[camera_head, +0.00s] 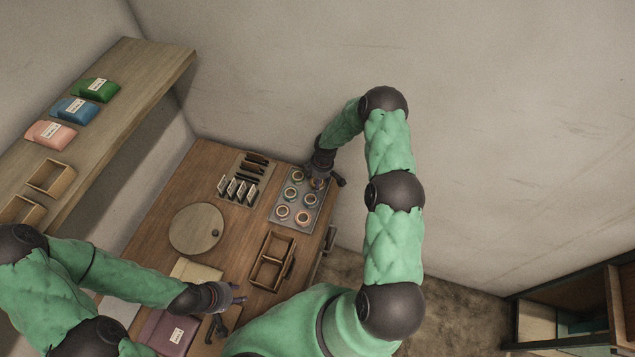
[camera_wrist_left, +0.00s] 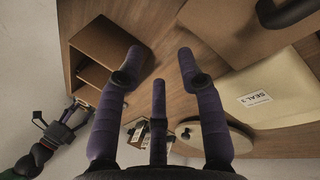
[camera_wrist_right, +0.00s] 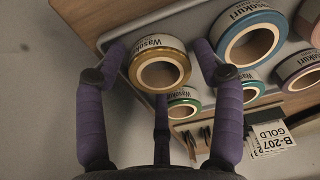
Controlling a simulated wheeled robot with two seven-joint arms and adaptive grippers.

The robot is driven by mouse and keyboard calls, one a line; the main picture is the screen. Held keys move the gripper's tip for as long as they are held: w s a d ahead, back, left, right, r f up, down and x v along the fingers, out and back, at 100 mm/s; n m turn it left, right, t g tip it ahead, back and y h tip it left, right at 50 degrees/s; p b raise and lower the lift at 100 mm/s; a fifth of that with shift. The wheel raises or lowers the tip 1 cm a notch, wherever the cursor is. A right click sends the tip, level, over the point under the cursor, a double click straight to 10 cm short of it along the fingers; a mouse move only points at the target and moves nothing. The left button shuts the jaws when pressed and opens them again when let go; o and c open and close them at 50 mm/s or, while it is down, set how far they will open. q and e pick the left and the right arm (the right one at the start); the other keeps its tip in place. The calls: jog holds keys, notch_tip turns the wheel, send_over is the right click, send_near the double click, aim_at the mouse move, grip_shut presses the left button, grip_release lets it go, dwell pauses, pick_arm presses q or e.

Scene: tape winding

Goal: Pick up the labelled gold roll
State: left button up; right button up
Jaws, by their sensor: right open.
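A gold-rimmed roll (camera_wrist_right: 160,83) with a printed white band lies between the fingers of my right gripper (camera_wrist_right: 160,52) in the right wrist view. The fingers stand apart on either side of it; I cannot tell whether any touch it. In the head view my right gripper (camera_head: 322,180) is over the far right corner of the grey roll tray (camera_head: 288,217) and mostly hides that roll. A card reading "B-207 GOLD" (camera_wrist_right: 268,134) shows near the rolls. My left gripper (camera_wrist_left: 158,60) is open and empty above the table's front; it also shows in the head view (camera_head: 238,293).
Other rolls, including a blue one (camera_wrist_right: 250,38) and a green one (camera_wrist_right: 183,101), sit close beside the gold-rimmed roll. A round board (camera_head: 196,229), a card rack (camera_head: 238,190) and a divided wooden box (camera_head: 272,261) stand on the table. The wall is close behind the right arm.

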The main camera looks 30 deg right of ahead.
jog(key=c, duration=0.6)
jog(key=shift+c, duration=0.2)
